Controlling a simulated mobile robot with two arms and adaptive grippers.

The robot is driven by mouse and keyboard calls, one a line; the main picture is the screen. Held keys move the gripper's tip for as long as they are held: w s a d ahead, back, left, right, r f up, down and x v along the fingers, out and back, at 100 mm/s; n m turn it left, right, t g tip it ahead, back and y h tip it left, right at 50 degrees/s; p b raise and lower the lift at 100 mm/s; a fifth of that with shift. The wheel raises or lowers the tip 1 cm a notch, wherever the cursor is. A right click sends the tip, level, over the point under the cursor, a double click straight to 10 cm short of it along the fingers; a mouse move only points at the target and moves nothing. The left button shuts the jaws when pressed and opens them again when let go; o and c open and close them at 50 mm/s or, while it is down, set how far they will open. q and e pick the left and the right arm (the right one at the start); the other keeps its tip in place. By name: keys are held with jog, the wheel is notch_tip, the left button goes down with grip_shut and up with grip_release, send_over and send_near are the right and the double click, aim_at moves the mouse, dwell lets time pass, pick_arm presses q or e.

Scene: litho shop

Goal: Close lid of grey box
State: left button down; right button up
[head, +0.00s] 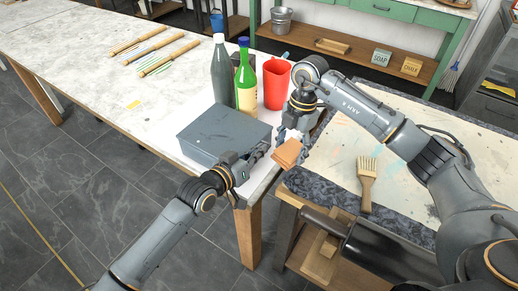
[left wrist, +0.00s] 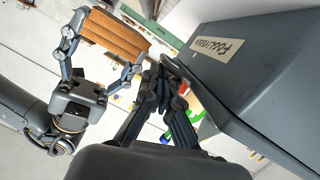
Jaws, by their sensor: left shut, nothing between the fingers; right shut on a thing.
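The grey box (head: 218,132) stands at the near right corner of the white-topped table. Its flat top looks level in the head view; I cannot tell whether the lid is fully down. In the left wrist view the box (left wrist: 265,75) fills the right side, with a cream label (left wrist: 216,48) on one face. My left gripper (head: 264,149) is shut and empty beside the box's near right edge; its fingers (left wrist: 158,80) show close to the box. My right gripper (head: 291,136) is shut on a brown ribbed block (head: 287,154), also seen in the left wrist view (left wrist: 114,36).
A grey bottle (head: 221,72), a green bottle (head: 246,82) and a red jug (head: 276,84) stand behind the box. A brush (head: 367,184) lies on the right-hand table. The left table's middle is largely clear.

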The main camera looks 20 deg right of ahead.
pick_arm(q)
jog(key=shift+s+f, duration=0.1)
jog(key=shift+f, duration=0.25)
